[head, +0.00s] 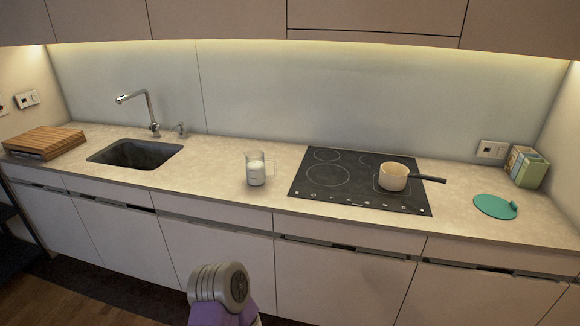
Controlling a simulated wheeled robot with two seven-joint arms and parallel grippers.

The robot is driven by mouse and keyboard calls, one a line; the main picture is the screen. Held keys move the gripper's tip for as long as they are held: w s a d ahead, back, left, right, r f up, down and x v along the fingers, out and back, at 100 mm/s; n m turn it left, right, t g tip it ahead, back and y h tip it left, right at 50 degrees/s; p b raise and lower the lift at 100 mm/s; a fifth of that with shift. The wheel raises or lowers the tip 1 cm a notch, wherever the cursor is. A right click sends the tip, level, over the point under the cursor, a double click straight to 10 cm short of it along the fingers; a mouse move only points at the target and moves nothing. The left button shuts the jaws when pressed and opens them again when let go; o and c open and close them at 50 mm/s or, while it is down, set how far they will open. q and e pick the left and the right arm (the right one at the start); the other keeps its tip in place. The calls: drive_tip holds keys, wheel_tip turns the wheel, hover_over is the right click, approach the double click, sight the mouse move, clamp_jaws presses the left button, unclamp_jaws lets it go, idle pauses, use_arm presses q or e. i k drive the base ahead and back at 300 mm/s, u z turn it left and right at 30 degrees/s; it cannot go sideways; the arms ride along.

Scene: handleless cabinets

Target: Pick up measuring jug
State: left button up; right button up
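The measuring jug (256,170) stands upright on the countertop, between the sink and the cooktop. It is clear, with white contents or a white lower part, and its handle faces right. Nothing touches it. Part of my own arm shows at the bottom middle, below the counter's front edge and apart from the jug. Neither gripper's fingers can be seen.
A black cooktop (325,189) with a saucepan (393,178) is right of the jug; the pan's dark handle points right. A sink (135,154) with a tall faucet (150,108) is to the left. A wooden board (45,140), teal board (494,207) and boxes (527,166) stand farther out.

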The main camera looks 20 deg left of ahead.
sight(256, 166)
drive_tip(key=z, duration=0.1)
drive_tip(key=i, duration=1.05)
drive_tip(key=u, duration=0.35)
